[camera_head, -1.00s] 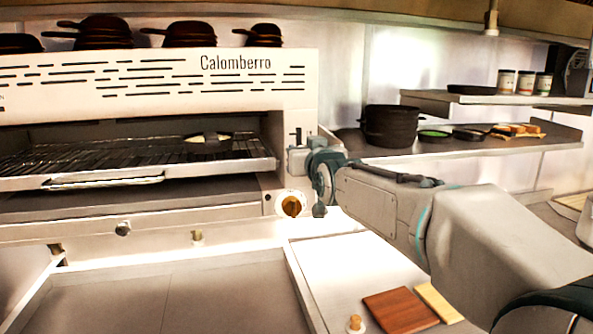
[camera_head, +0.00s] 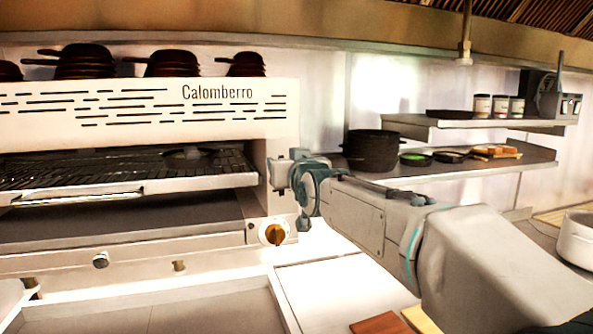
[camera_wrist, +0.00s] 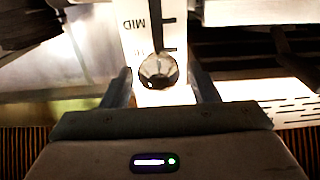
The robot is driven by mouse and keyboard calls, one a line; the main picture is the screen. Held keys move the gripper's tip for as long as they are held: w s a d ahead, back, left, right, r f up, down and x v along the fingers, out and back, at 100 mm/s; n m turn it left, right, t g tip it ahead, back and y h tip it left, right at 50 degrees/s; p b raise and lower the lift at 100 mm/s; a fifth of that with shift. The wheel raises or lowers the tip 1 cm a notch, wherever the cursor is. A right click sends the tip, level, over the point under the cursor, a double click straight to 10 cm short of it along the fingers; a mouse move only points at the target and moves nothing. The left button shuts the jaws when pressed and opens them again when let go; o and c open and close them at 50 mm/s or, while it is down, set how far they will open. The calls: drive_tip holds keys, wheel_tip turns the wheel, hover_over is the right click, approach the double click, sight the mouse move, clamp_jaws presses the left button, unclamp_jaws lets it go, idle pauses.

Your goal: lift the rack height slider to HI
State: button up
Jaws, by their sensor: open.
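In the wrist view, the round dark slider knob (camera_wrist: 158,71) sits on a white plate (camera_wrist: 133,48) with a dark slot. A MID label, turned over in this view, is printed beside the slot; the knob is below it in the picture. No HI label shows. My gripper (camera_wrist: 160,80) is open, with one finger on each side of the knob; I cannot tell whether they touch it. In the head view, my gripper (camera_head: 283,172) is at the right front of the Calomberro grill (camera_head: 150,108) and hides the slider. The wire rack (camera_head: 200,183) is inside the grill.
Stacked pans (camera_head: 170,64) stand on top. At right, a shelf holds a black pot (camera_head: 372,150) and small dishes. A wooden board (camera_head: 378,324) lies on the counter in front.

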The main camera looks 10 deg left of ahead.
drive_tip(key=b+v, duration=0.4)
drive_tip(key=v, duration=0.9)
drive_tip(key=shift+s+d, duration=0.15)
drive_tip(key=s+d+f+m+g+h, duration=0.1)
drive_tip(key=s+d+f+g+h, duration=0.15)
drive_tip(key=d+f, duration=0.65)
drive_tip(key=s+d+f+m+g+h, duration=0.1)
drive_tip(key=d+f+m+g+h, duration=0.15)
drive_tip(key=d+f, duration=0.6)
drive_tip(key=s+d+f+m+g+h, duration=0.1)
drive_tip(key=s+d+f+g+h, duration=0.1)
drive_tip(key=s+f, duration=0.6)
drive_tip(key=s+d+f+m+g+h, duration=0.1)
drive_tip(key=s+d+f+g, duration=0.4)
drive_tip(key=f, duration=0.6)
drive_tip(key=s+d+h, duration=0.1)
drive_tip(key=s+d, duration=0.1)
drive_tip(key=s, duration=0.1)
drive_tip(key=shift+s+m, duration=0.25)
drive_tip(key=shift+m, duration=0.1)
drive_tip(key=shift+d+f, duration=0.1)
drive_tip(key=shift+f, duration=0.05)
drive_tip(key=c, duration=0.3)
drive_tip(key=shift+c, duration=0.4)
